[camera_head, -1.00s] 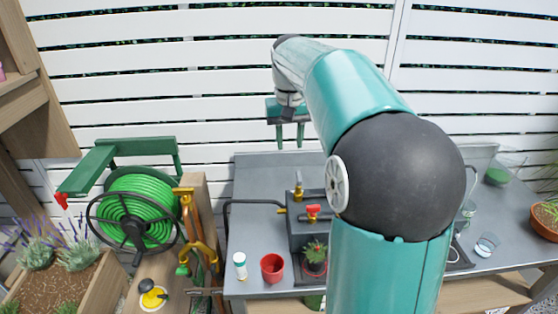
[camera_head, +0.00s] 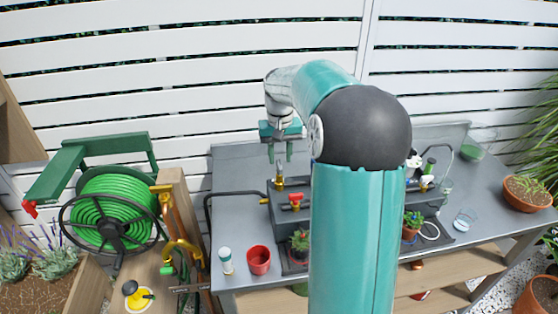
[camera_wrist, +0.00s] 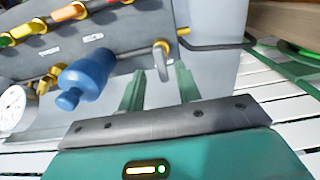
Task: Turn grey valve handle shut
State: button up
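The grey valve handle (camera_head: 280,168) stands up from a brass valve (camera_head: 278,184) at the left end of the dark manifold box on the bench. In the wrist view the grey handle (camera_wrist: 162,49) shows just beyond my fingertips, roughly in line with the gap between them. My gripper (camera_head: 280,154) points down above the valve, its two green fingers apart with nothing between them. The wrist view also shows the open fingers (camera_wrist: 161,74). They appear apart from the handle; the exact distance is unclear.
A red-handled valve (camera_head: 295,201) sits close by on the manifold (camera_head: 268,213). The wrist view shows a blue fitting (camera_wrist: 88,75) and a white gauge (camera_wrist: 13,107). A black hose (camera_head: 210,205) runs left. A red pot (camera_head: 259,259) and a white bottle (camera_head: 226,262) stand in front.

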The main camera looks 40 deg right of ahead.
jog(key=shift+f, duration=1.25)
jog(key=shift+w, duration=0.1)
grip_shut()
